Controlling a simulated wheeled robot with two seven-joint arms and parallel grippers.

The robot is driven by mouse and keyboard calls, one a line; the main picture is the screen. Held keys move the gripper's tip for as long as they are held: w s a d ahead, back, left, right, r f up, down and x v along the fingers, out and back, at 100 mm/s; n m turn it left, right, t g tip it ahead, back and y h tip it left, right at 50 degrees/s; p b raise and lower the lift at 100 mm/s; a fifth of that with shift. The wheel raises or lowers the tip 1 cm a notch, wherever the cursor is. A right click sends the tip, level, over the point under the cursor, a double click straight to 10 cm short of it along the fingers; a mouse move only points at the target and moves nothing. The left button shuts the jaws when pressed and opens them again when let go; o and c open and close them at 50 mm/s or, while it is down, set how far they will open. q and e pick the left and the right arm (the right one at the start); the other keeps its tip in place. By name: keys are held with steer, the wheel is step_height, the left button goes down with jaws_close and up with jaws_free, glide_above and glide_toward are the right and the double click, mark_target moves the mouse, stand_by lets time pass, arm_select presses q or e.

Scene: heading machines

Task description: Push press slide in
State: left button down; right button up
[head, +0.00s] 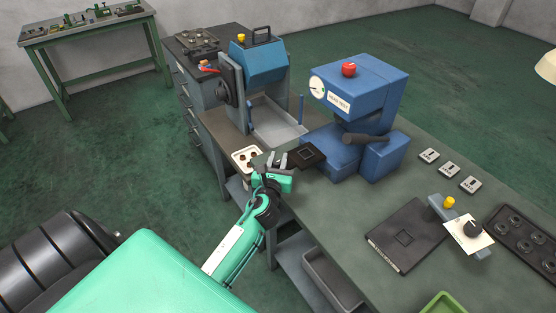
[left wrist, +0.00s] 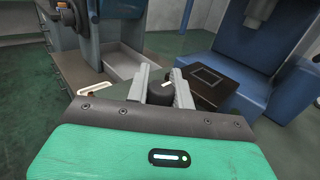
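The blue press (head: 355,100) stands on the bench with a round dial and a red button on top; it also shows in the left wrist view (left wrist: 235,65). Its black slide (head: 307,154) with a square recess sticks out at the press's left side; in the left wrist view it lies right of my fingers (left wrist: 205,85). My left gripper (head: 277,161) is at the slide's near left end. In the left wrist view a dark round knob (left wrist: 160,93) fills the gap between its two fingers, seemingly gripped. My right gripper is not in view.
A white plate with holes (head: 246,158) lies just left of my gripper. A blue machine with a grey tray (head: 275,122) stands behind. A black plate (head: 408,236), a yellow-button control and several small labelled blocks occupy the bench at right.

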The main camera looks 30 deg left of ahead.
mark_target(312, 148)
arm_select(q)
steer(key=w+d, duration=0.1)
steer(key=w, duration=0.3)
steer(key=w+d, duration=0.2)
steer(key=w, duration=0.2)
steer(key=w+d+b, duration=0.1)
steer(key=w+d, duration=0.1)
steer(key=w, duration=0.2)
steer(key=shift+r, duration=0.1)
steer(key=c, duration=1.4)
jaws_free()
steer(key=shift+o, duration=1)
steer(key=shift+w+d, duration=0.1)
steer(key=shift+w, duration=0.05)
